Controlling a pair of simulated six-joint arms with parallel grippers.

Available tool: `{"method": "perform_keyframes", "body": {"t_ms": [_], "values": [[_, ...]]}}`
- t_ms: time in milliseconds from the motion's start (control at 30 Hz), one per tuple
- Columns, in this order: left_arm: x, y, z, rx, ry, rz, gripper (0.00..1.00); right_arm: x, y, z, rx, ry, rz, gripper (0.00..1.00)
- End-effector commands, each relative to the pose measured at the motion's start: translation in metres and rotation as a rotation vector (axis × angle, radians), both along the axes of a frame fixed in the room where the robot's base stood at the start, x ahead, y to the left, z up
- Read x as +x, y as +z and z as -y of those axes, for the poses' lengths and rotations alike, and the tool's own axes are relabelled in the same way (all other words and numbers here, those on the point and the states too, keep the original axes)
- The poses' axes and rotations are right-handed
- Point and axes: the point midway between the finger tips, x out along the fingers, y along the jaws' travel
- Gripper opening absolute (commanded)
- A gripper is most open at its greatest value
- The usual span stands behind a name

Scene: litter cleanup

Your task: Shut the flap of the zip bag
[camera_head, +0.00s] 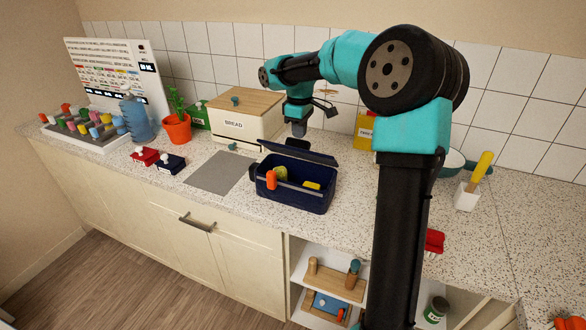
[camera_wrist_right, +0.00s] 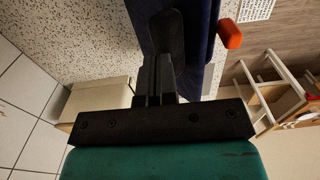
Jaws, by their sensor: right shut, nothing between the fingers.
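The zip bag (camera_head: 310,200) is dark blue and stands on the counter, with an orange tab (camera_head: 271,180) at its front left. Its flap (camera_head: 298,153) is raised along the back edge, so the bag is open and yellow things show inside. My right gripper (camera_head: 299,130) is shut and empty, pointing down just behind and above the flap. In the right wrist view the fingers (camera_wrist_right: 155,75) are close together beside the dark blue bag (camera_wrist_right: 190,85), whose orange tab (camera_wrist_right: 230,33) also shows. I cannot tell whether the fingers touch the flap. My left gripper is not in view.
A bread box (camera_head: 236,125) stands behind and left of the bag. The counter in front is narrow.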

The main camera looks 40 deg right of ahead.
Motion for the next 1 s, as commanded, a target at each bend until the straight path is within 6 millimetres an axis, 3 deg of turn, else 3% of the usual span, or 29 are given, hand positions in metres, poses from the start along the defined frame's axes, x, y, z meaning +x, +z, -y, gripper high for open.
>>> {"method": "perform_keyframes", "body": {"t_ms": [1000], "values": [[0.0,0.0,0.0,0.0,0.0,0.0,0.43,-0.007,-0.008,-0.016,0.0,0.0,0.0,0.0]]}}
